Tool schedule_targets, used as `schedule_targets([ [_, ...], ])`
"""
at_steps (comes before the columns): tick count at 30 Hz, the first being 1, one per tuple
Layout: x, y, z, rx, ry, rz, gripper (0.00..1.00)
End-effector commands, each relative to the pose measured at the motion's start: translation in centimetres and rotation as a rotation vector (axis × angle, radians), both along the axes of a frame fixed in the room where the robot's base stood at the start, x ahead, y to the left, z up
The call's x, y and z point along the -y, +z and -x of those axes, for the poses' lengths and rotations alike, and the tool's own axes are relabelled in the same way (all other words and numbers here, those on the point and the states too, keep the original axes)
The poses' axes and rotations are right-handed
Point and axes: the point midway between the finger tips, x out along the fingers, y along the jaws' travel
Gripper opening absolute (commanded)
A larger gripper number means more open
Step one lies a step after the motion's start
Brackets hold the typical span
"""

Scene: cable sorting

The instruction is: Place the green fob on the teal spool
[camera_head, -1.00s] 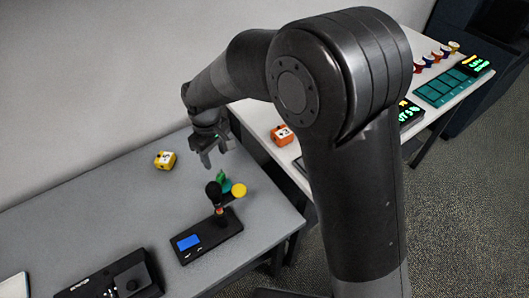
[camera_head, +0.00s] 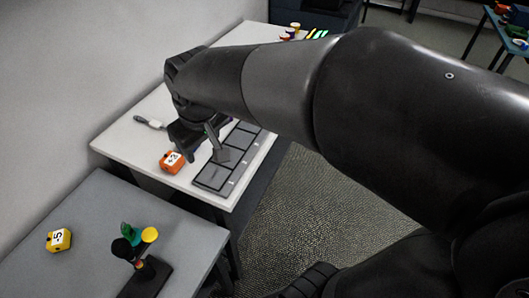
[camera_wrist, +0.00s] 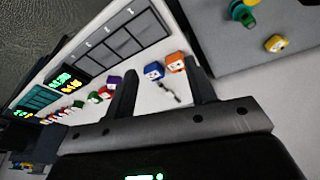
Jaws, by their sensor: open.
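My gripper (camera_head: 203,150) is open and empty over the white table in the head view. Its two spread fingers show in the wrist view (camera_wrist: 160,68), above the table. A small green block (camera_wrist: 93,97) stands in a row of coloured blocks left of the fingers in the wrist view; it may be the green fob, but it is too small to be sure. A green-teal piece (camera_head: 127,231) is by a black stand on the grey table in the head view. It also shows at the top right of the wrist view (camera_wrist: 240,12). I cannot tell whether it is the teal spool.
An orange block (camera_head: 172,162) marked +2 and a dark sectioned tray (camera_head: 212,176) are near the gripper. A yellow block (camera_head: 58,240) is on the grey table (camera_head: 100,195). A teal tray (camera_wrist: 38,98) and lit displays (camera_wrist: 66,80) lie farther along the white table.

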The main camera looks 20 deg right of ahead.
Motion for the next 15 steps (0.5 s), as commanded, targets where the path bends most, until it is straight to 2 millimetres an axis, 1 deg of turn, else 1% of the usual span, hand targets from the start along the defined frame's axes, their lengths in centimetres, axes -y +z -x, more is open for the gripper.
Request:
schedule_targets([
  [1,1.8,0.7,1.1,0.023,-0.053,-0.013,0.5],
  [6,6.5,1.9,4.8,0.088,-0.218,-0.055,0.5],
  [10,9.2,2.1,7.5,0.134,-0.33,-0.083,0.5],
  [12,10.2,2.1,8.8,0.155,-0.378,-0.097,0.5],
  [15,11.1,1.9,10.0,0.175,-0.425,-0.109,0.5],
])
